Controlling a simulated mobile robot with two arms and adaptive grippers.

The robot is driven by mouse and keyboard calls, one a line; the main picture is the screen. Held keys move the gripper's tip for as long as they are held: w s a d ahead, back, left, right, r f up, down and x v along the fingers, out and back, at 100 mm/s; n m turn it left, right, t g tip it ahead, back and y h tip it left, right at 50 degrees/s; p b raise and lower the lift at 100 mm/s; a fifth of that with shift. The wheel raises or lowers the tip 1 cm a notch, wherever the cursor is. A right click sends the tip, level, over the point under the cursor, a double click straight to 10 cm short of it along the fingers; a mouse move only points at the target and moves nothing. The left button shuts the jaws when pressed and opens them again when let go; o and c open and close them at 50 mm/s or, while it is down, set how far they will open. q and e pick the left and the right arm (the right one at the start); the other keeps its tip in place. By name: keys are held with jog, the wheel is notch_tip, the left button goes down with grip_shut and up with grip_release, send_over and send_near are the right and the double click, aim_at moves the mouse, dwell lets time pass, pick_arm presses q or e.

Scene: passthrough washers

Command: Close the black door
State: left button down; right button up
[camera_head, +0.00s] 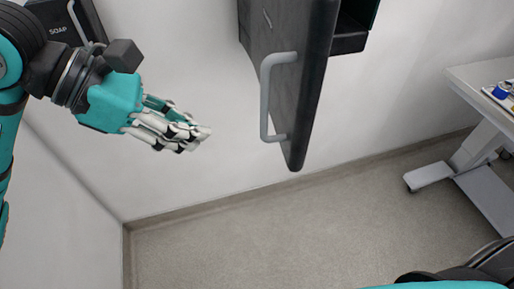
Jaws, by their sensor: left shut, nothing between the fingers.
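The black door (303,95) stands open at the upper middle of the head view, seen nearly edge-on, with a grey bar handle (265,97) on its left face. Part of the dark cabinet (349,37) shows behind it at the right. My left gripper (203,136) is shut and empty, to the left of the handle and apart from it, with its fingers pointing right. My right gripper is out of view; only part of my own body shows at the lower right.
The grey floor (270,235) below the door is clear.

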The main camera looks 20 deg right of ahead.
pick_arm(q)
jog(key=p, duration=0.2)
send_near(284, 159)
notch_tip(284, 159, down, 3)
jog(key=d, duration=0.1)
jog(key=d+p, duration=0.2)
jog(key=shift+s+d+f, duration=0.15)
jog(key=shift+d+f, duration=0.15)
